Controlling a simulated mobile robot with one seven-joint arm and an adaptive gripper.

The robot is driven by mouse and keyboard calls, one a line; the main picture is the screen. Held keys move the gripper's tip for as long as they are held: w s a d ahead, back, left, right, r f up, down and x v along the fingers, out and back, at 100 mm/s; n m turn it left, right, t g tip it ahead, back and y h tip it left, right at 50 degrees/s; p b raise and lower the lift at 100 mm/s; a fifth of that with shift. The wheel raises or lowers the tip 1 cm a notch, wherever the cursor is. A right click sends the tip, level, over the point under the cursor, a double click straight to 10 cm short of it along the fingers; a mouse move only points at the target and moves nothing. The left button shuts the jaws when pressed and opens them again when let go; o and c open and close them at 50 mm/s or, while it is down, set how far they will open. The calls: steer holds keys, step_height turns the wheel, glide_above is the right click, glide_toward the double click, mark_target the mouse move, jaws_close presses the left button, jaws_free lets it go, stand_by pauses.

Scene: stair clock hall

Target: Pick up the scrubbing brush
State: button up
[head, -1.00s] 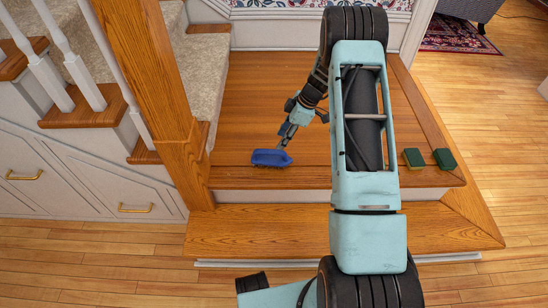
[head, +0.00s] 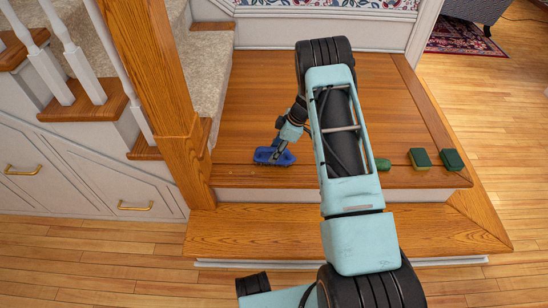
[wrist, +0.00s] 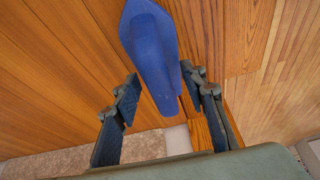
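The blue scrubbing brush (head: 264,155) lies on the wooden landing (head: 245,110), near its front edge and left of my arm. My gripper (head: 280,150) is low over the brush's right part and hides some of it. In the wrist view the brush (wrist: 150,45) is a smooth blue shape whose near end reaches between the two fingers of my gripper (wrist: 165,90). The fingers are spread, one on each side of the brush, with narrow gaps showing. I cannot tell how far the fingertips stand above the landing.
Two green-and-yellow sponges (head: 420,158) (head: 453,160) lie at the landing's right front. A green object (head: 382,164), partly hidden by my arm, lies left of them. A wooden newel post (head: 165,100) stands close left of the brush. A lower step (head: 290,230) runs along the front.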

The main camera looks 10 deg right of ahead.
jaws_close()
steer(key=shift+r, duration=0.1)
steer(key=shift+r+p, duration=0.3)
steer(key=shift+r, duration=0.3)
steer(key=s+d+r+p, duration=0.1)
steer(key=s+r+p, duration=0.3)
steer(key=s+r, duration=0.7)
steer(key=shift+s+r, duration=0.3)
steer(key=shift+s, duration=1.2)
